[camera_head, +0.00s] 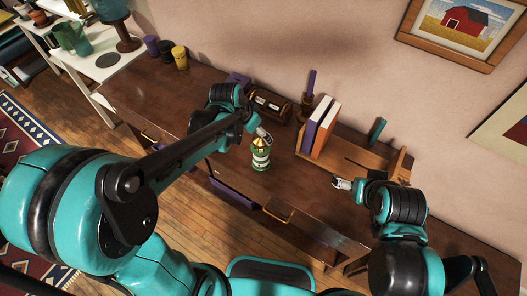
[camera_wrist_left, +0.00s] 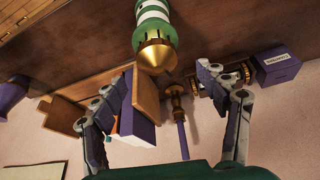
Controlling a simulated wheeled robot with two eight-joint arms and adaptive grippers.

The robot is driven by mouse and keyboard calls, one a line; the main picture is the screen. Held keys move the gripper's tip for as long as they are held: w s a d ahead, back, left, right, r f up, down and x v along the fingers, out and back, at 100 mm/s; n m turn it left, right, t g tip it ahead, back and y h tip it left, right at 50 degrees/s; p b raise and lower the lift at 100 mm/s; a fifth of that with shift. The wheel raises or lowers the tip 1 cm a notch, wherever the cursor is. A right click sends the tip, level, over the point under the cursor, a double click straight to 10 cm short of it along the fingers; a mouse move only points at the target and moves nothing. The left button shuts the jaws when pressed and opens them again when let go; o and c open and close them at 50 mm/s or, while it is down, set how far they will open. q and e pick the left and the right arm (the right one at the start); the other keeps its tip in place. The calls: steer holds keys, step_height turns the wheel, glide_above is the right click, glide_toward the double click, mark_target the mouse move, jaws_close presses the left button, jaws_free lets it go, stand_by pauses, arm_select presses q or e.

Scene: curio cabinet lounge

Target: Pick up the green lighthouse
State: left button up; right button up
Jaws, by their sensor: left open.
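The green lighthouse (camera_head: 261,158), banded green and white with a gold top, stands upright on the brown wooden desk. In the left wrist view the lighthouse (camera_wrist_left: 152,22) is at the top, its gold dome pointing toward the space between my fingers. My left gripper (camera_head: 264,134) is just behind and above the lighthouse in the head view. In the left wrist view my left gripper (camera_wrist_left: 165,76) is open, with its two fingers spread and nothing held. My right gripper (camera_head: 343,183) is over the desk to the right of the lighthouse; its finger gap is too small to judge.
Books (camera_head: 324,130) stand in a wooden rack (camera_head: 352,157) right of the lighthouse. A small dark chest (camera_head: 268,104) and a purple candle (camera_head: 311,82) are behind it. Several cups (camera_head: 180,57) stand at the far left. The desk front edge is close to the lighthouse.

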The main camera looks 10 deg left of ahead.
mark_target(259, 139)
arm_select(q)
steer(key=x, duration=0.2)
steer(key=b+x, duration=0.2)
steer(key=x, duration=0.1)
steer(key=shift+s+f, duration=0.3)
steer(key=shift+f, duration=0.15)
steer(key=shift+w+d+f, duration=0.1)
steer(key=shift+w+f, duration=0.1)
steer(key=shift+f, duration=0.15)
steer(key=shift+s+r, duration=0.1)
steer(key=c, duration=0.3)
jaws_close()
